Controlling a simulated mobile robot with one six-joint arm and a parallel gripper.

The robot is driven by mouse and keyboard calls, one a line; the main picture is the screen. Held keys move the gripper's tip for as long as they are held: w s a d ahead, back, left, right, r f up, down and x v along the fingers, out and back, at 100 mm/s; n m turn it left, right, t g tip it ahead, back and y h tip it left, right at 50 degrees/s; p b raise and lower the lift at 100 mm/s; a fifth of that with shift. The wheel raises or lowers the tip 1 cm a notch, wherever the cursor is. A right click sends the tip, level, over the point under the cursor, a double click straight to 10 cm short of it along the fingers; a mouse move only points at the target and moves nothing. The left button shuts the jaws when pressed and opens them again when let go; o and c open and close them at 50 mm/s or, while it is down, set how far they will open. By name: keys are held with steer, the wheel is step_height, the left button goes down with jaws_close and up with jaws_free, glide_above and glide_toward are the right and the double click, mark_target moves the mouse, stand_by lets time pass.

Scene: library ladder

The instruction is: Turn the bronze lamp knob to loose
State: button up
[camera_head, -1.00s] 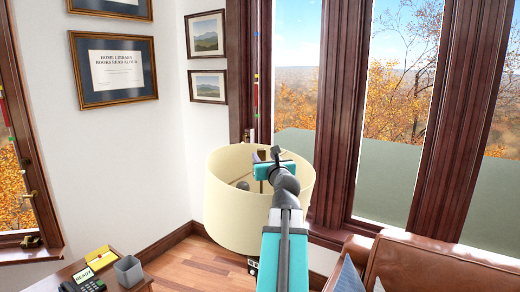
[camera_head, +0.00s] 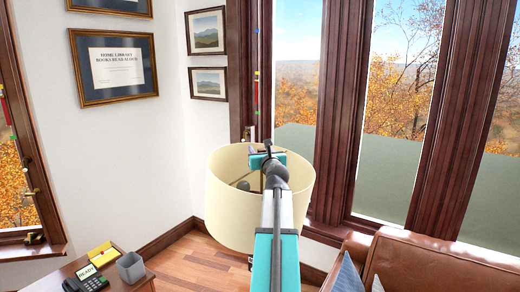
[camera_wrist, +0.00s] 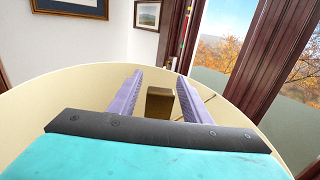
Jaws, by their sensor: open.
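The lamp has a cream drum shade (camera_head: 228,215), open at the top. In the wrist view the shade's pale inside wall (camera_wrist: 75,92) surrounds my gripper. A brown-bronze block, which looks like the lamp knob (camera_wrist: 159,103), shows between and beyond the two purple fingers. My gripper (camera_wrist: 160,82) is open, one finger on each side of the knob in the picture. I cannot tell whether either finger touches it. In the head view my gripper (camera_head: 262,150) is over the shade's top opening, and my arm hides the knob. A grey rounded bulb (camera_head: 242,185) shows inside the shade.
A brown leather sofa (camera_head: 430,262) stands at the right. Dark wooden window frames (camera_head: 335,110) rise close behind the lamp.

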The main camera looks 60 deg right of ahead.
steer(key=shift+w+d, duration=0.15)
steer(key=shift+w, duration=0.05)
steer(key=c, duration=1)
steer(key=shift+c, duration=0.2)
steer(key=shift+f+n+t+y+b, duration=0.2)
steer(key=shift+n+t+y+b, duration=0.45)
steer(key=shift+b, duration=1.05)
steer(key=shift+w+a+r+n+t+y+b, duration=0.15)
steer(key=shift+a+n+t+y+b, duration=0.4)
steer(key=shift+n+y+b, duration=1)
steer(key=shift+w+a+f+n+t+y+b, duration=0.1)
steer(key=shift+w+a+n+t+y+b, duration=0.15)
steer(key=shift+n+t+y+b, duration=1.2)
steer(key=shift+w+a+r+n+g+y+b, duration=0.1)
steer(key=shift+a+n+y+b, duration=0.5)
steer(key=shift+y+b, duration=1.75)
steer(key=shift+n+y, duration=0.25)
steer(key=shift+y, duration=0.15)
